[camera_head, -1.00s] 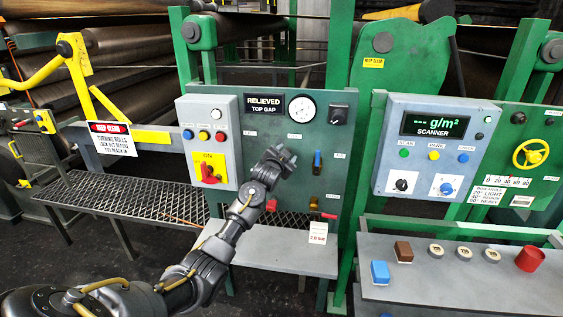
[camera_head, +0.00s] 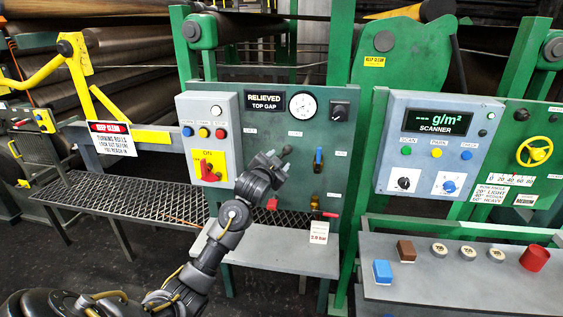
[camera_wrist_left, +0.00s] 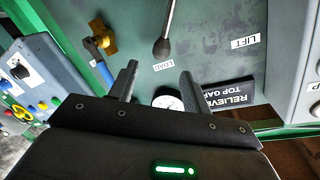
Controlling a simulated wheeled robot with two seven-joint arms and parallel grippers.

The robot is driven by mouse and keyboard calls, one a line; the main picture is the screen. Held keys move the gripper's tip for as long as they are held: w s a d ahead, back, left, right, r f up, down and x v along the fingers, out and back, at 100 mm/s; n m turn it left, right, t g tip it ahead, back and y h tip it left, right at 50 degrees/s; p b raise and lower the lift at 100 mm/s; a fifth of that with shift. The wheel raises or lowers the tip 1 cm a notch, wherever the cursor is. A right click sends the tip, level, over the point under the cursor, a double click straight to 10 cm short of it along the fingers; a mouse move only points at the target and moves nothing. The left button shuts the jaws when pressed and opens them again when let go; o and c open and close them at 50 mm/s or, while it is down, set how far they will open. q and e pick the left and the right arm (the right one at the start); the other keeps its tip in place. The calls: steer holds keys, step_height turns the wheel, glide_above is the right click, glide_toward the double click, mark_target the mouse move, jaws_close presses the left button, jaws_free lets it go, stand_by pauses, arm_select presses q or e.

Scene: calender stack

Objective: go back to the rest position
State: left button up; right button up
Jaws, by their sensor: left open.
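My left gripper (camera_head: 275,160) is in front of the green "RELIEVED TOP GAP" panel (camera_head: 268,133). In the left wrist view its two dark fingers (camera_wrist_left: 160,88) stand apart with nothing between them. A dark-knobbed lever (camera_wrist_left: 163,47) hangs near the "LOAD" label, beyond the fingertips. In the wrist view it looks apart from the fingers. The blue-handled valve (camera_head: 318,157) is to the right of the gripper. My right gripper is in neither view.
A grey control box (camera_head: 208,140) with a red switch is left of the gripper. The scanner box (camera_head: 430,150) is at right. A grey shelf (camera_head: 285,250) and a console (camera_head: 470,285) with blocks and discs lie below. A mesh walkway (camera_head: 130,200) runs left.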

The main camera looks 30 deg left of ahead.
arm_select(q)
steer(key=shift+f, duration=0.1)
steer(key=s+d+f+g+h, duration=0.1)
steer(key=s+f+g, duration=0.1)
steer(key=f, duration=1)
steer(key=s+d+f+g, duration=0.2)
steer(key=s+f, duration=0.1)
steer(key=f, duration=0.9)
steer(key=s+d+f+g+h, duration=0.1)
steer(key=s+f+g, duration=0.1)
steer(key=f, duration=1)
steer(key=s+d+f+n+g, duration=0.1)
steer(key=s+d+f+g, duration=0.1)
steer(key=s+f, duration=0.75)
steer(key=s+d+f+g, duration=0.2)
steer(key=s+d+f, duration=0.1)
steer(key=s+f, duration=0.6)
steer(key=s+d+f+g, duration=0.1)
steer(key=s+f, duration=0.4)
steer(key=s, duration=0.7)
steer(key=s+d+f+g+h, duration=0.1)
steer(key=s+d+f, duration=0.3)
steer(key=s, duration=0.8)
steer(key=s+d+f+g+h, duration=0.1)
steer(key=s+d+f+g, duration=0.2)
steer(key=s+f, duration=0.4)
steer(key=s, duration=0.6)
steer(key=shift+n, duration=0.4)
